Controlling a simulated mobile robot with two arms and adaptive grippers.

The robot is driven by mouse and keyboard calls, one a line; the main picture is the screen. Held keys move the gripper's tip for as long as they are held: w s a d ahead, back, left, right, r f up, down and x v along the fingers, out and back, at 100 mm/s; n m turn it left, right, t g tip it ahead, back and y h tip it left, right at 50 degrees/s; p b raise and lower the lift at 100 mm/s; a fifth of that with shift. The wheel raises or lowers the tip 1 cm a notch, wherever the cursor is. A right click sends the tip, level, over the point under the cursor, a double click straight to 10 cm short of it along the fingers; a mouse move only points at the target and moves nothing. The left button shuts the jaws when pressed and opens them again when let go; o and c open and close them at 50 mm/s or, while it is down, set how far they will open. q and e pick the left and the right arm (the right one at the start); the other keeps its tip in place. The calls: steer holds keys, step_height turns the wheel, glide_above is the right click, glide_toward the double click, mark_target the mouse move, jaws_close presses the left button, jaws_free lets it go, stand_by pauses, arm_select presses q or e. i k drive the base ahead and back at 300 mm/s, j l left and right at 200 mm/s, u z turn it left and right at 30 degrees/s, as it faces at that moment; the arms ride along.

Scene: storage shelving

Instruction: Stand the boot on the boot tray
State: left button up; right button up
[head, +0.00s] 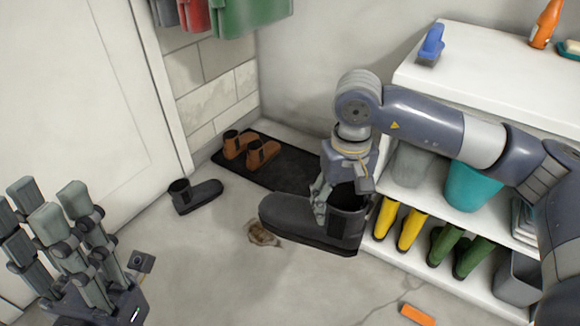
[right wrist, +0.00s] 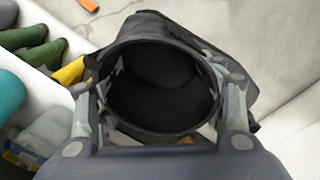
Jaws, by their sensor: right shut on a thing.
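A dark grey boot (head: 305,222) hangs in the air in front of the shelf, sole down and toe to the left. My right gripper (head: 328,202) is shut on its shaft. In the right wrist view the boot's round opening (right wrist: 165,90) lies between the fingers. The boot tray (head: 289,172), a flat black mat, lies on the floor by the back wall, partly hidden by my right arm and the boot. A pair of brown boots (head: 252,149) stands on its left part. A similar dark boot (head: 197,194) stands on the floor left of the tray. My left gripper (head: 48,208) is open and empty at lower left.
A white shelf unit (head: 460,88) on the right holds a teal bin (head: 470,186), yellow boots (head: 398,226) and green boots (head: 458,250). A brown stain (head: 263,233) and an orange item (head: 417,314) are on the floor. Coats (head: 245,15) hang above. The middle floor is mostly clear.

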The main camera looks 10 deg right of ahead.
mark_target(311, 180)
steer(key=i+j+z, duration=0.3)
steer(key=i+j, duration=0.65)
steer(key=i, duration=0.4)
steer(key=i+j+z, duration=0.15)
steer(key=i, duration=0.25)
